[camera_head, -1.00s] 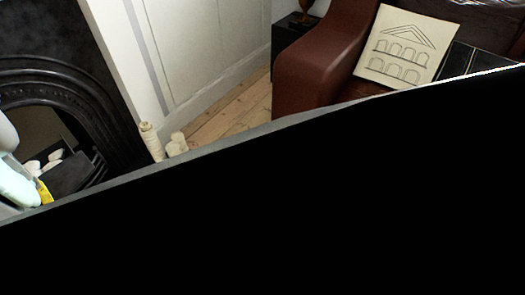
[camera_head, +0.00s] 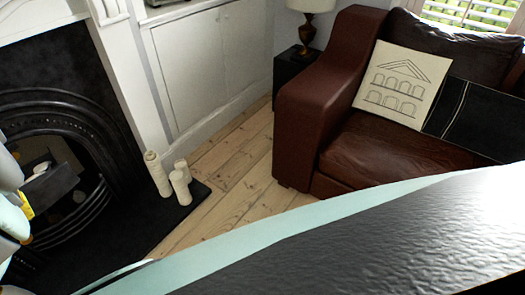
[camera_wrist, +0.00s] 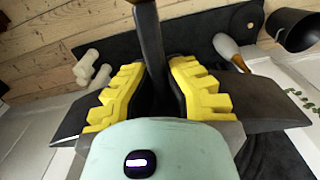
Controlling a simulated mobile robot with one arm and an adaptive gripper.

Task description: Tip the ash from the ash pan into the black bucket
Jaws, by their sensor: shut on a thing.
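My gripper (camera_wrist: 157,92), with yellow pads, is shut on a dark upright piece (camera_wrist: 150,45), which appears to be part of the ash pan. In the head view the dark grey pan (camera_head: 52,188) shows at the far left, in front of the fireplace opening, beside a yellow fingertip (camera_head: 26,207). I cannot make out the ash inside it. In the wrist view a black cylinder, probably the black bucket (camera_wrist: 297,30), is at the upper right, apart from my gripper. I cannot make out the bucket in the head view.
White candles (camera_head: 178,180) stand on the dark hearth slab (camera_head: 135,222). A pale tool with a tan end (camera_wrist: 228,48) is near the bucket. A brown leather sofa (camera_head: 310,110) stands at the right. Floorboards (camera_head: 235,165) between are bare. My own body fills the lower right.

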